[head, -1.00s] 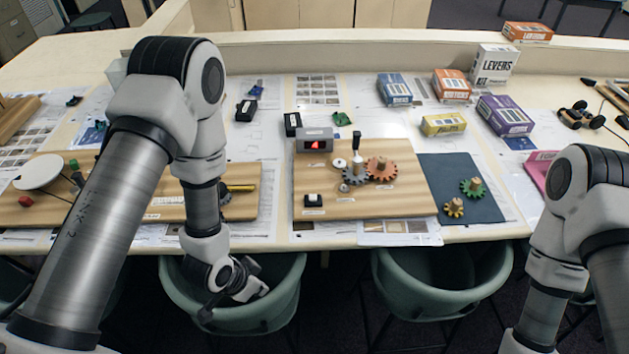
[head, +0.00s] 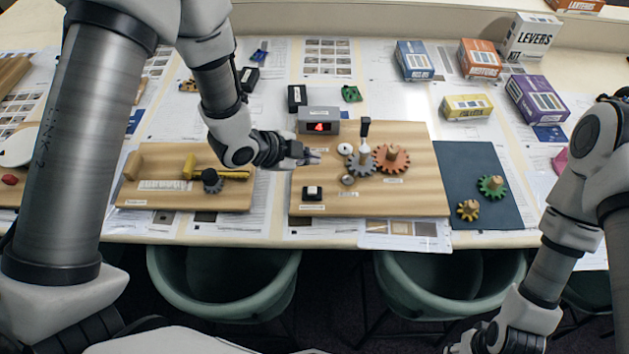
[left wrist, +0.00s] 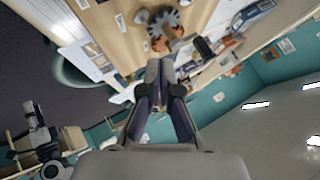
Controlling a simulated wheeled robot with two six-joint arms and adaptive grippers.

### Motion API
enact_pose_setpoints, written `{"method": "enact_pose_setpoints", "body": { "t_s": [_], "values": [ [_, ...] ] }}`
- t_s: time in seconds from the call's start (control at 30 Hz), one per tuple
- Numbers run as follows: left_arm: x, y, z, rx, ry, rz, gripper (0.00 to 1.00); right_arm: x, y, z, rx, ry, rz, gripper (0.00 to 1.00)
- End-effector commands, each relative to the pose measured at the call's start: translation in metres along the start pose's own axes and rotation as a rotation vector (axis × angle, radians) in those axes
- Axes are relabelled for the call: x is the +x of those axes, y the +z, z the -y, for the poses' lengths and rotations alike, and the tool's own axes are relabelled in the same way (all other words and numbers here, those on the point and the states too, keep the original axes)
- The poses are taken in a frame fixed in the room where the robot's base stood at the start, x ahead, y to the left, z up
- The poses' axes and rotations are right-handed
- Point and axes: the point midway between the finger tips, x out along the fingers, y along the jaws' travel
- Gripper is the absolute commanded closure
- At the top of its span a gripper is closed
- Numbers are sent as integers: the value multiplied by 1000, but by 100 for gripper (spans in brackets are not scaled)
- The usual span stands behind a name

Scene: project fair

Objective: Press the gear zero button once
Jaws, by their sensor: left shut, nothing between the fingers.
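The button (head: 312,191) is a small black box with a white top, at the front left corner of the wooden gear board (head: 400,196). I take it for the gear zero button; its label is too small to read. My left gripper (head: 316,156) is shut and empty, over the board's left side. In the head view it appears behind the button and apart from it. In the left wrist view its fingers (left wrist: 160,72) point toward the gears. My right gripper (head: 488,338) is low at the bottom edge, its fingers unclear.
A grey display box (head: 305,127) with a red digit stands behind my left gripper. A grey gear (head: 362,165) with a black-knobbed crank and an orange gear (head: 394,159) are to the right. A dark mat (head: 465,160) holds two more gears.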

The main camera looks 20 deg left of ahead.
Motion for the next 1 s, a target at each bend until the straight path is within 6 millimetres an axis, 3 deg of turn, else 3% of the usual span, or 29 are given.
{"method": "enact_pose_setpoints", "body": {
  "t_s": [0.27,0.8,1.0],
  "values": [
    [6,5,-5,-2,0,1,100,8,0,0,0,0,0,60],
    [58,42,-43,-2,1,1,100,65,0,0,0,0,0,60],
    [62,45,-46,-2,0,1,100,69,0,0,0,0,-1,60]
  ]
}}
